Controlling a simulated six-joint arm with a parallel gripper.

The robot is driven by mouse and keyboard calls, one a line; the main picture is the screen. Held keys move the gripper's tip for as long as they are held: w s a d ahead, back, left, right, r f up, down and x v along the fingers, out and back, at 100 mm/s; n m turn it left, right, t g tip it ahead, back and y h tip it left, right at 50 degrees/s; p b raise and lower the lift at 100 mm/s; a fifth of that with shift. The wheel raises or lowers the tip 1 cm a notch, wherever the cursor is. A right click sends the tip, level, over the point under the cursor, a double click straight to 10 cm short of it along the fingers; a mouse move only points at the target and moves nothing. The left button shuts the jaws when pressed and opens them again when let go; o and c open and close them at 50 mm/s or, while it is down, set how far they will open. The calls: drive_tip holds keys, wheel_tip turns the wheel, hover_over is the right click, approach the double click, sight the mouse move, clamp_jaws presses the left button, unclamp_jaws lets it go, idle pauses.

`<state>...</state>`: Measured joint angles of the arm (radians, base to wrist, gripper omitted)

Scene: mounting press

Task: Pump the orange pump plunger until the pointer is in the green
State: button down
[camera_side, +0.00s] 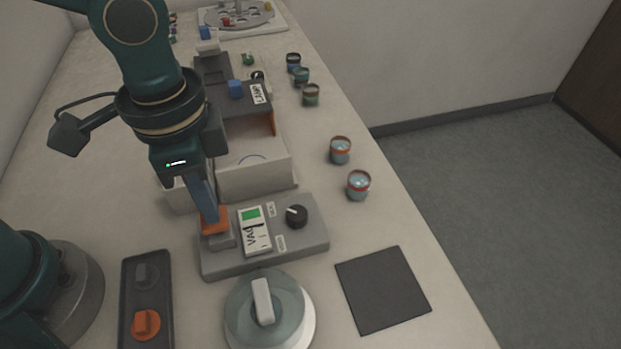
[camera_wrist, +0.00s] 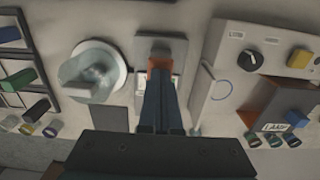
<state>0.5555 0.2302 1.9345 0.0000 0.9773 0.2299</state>
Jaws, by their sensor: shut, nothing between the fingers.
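The orange pump plunger (camera_side: 213,225) stands at the left end of a grey box (camera_side: 270,260). A small part of it shows in the wrist view (camera_wrist: 160,62). My gripper (camera_side: 211,208) is shut and empty, pointing down with its fingertips at the plunger's top. They look to be touching it, and they hide part of it. In the wrist view the fingertips (camera_wrist: 160,72) also meet the orange. The white gauge (camera_side: 255,236) beside the plunger has a green patch near its far end and a "VAC" label. The pointer's exact place is too small to tell.
A black knob (camera_side: 297,215) is on the same box. A round lidded pot (camera_side: 268,312) stands in front, a dark mat (camera_side: 382,289) to its right. A tray with an orange knob (camera_side: 146,324) lies front left. A pale open-topped unit (camera_side: 255,175) stands close behind. Several small jars (camera_side: 340,150) line the right.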

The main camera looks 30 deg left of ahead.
drive_tip(key=shift+f, duration=1.2)
drive_tip(key=shift+r, duration=1.9)
drive_tip(key=shift+r, duration=2.5)
drive_tip(key=shift+w+a+r, duration=0.1)
drive_tip(key=shift+w+a, duration=0.05)
drive_tip(key=s+a+n+t, duration=0.3)
drive_tip(key=a+n+t, duration=0.2)
drive_tip(key=a+n, duration=0.4)
drive_tip(key=a, duration=0.3)
drive_tip(key=shift+s+r+t, duration=0.15)
drive_tip(key=shift+s+t, duration=0.05)
drive_tip(key=shift+t, duration=0.1)
